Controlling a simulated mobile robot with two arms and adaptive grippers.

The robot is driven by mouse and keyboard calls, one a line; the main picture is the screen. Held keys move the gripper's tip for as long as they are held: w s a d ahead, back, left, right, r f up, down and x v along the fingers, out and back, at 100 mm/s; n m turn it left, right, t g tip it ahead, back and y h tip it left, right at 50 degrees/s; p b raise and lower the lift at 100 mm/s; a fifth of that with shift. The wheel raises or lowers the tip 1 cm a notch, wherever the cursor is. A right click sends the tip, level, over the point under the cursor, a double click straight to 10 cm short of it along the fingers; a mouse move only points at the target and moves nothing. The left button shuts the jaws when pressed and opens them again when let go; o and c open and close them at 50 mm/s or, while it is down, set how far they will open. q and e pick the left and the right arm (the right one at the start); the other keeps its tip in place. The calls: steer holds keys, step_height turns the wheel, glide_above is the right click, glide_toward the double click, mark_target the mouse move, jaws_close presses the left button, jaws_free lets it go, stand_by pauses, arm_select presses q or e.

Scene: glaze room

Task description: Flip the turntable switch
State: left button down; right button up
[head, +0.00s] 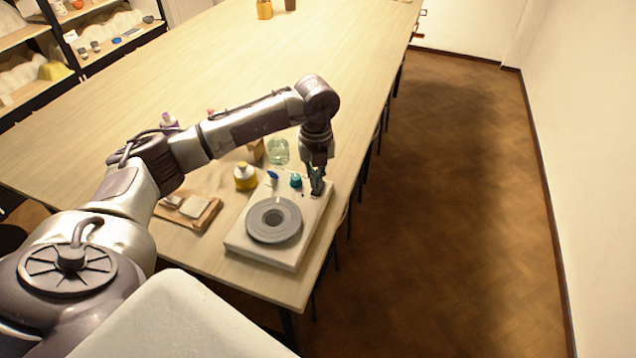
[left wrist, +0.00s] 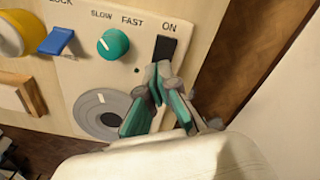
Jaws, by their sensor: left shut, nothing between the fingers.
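The turntable is a white box (head: 295,252) with a grey round disc (head: 260,232), at the near right corner of the long table. It also shows in the left wrist view (left wrist: 75,75), with a teal knob (left wrist: 113,44) marked SLOW and FAST and a blue lever (left wrist: 57,40). A dark switch (left wrist: 167,46) sits under the word ON. My left gripper (head: 317,188) is shut and empty over the switch's end of the box. In the left wrist view its fingertips (left wrist: 158,72) are just below the switch and overlap its lower edge. I cannot tell whether they touch it.
A yellow bottle (head: 245,178), a glass jar (head: 278,151) and a wooden board (head: 205,215) with pale pieces stand close to the turntable. The table's right edge (head: 352,190) is close to the box. Beyond it is open wooden floor (head: 450,200).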

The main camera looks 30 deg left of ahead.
mark_target(316, 191)
arm_select(q)
steer(key=shift+r+p, duration=1.45)
steer(key=shift+r, duration=1.15)
steer(key=shift+f, duration=0.1)
